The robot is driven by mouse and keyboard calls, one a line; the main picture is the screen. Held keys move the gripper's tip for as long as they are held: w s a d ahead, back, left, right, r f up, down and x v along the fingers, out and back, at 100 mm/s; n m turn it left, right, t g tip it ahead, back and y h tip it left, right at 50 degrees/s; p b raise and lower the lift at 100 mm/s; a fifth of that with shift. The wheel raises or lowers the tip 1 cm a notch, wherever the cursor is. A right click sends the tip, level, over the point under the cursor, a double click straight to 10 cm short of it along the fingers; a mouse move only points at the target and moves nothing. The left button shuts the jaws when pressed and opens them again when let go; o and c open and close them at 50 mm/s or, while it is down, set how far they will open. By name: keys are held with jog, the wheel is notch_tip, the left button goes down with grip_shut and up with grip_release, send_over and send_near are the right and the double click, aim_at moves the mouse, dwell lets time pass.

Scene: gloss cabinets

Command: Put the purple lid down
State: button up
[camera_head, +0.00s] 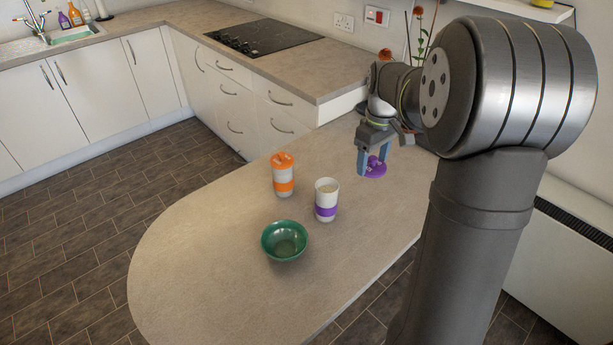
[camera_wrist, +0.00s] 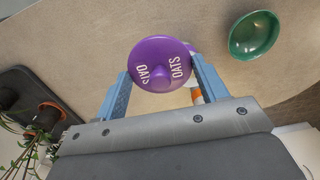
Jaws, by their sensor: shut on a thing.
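The purple lid (camera_head: 376,169) is held between the two blue fingers of my gripper (camera_head: 371,160), to the right of the white cup. In the wrist view the lid (camera_wrist: 162,64) shows white "OATS" lettering and a knob, with a blue finger on each side. The lid appears to be above the counter; the exact gap is hard to tell. A white cup with a purple band (camera_head: 326,200) stands upright and open on the counter, apart from the lid. In the wrist view the lid hides most of what is behind it.
A white cup with an orange band and orange lid (camera_head: 283,175) stands left of the purple-banded cup. A green bowl (camera_head: 284,240) sits in front of them. The rounded counter (camera_head: 200,255) is bare at its front and left. Potted plants (camera_wrist: 42,118) show at left in the wrist view.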

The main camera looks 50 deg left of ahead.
jog(key=s+a+f+n, duration=0.1)
jog(key=s+a+f, duration=0.2)
jog(key=s+a, duration=0.3)
jog(key=s+a+f+n, duration=0.2)
jog(key=s+a+f, duration=0.15)
jog(key=a, duration=0.35)
jog(key=n, duration=0.2)
send_over(228, 220)
notch_tip(228, 220, down, 13)
jog(key=shift+s+f, duration=0.1)
jog(key=shift+f, duration=2.05)
jog(key=o, duration=0.5)
jog(key=shift+f, duration=0.1)
jog(key=o, duration=0.4)
jog(key=shift+o, duration=0.2)
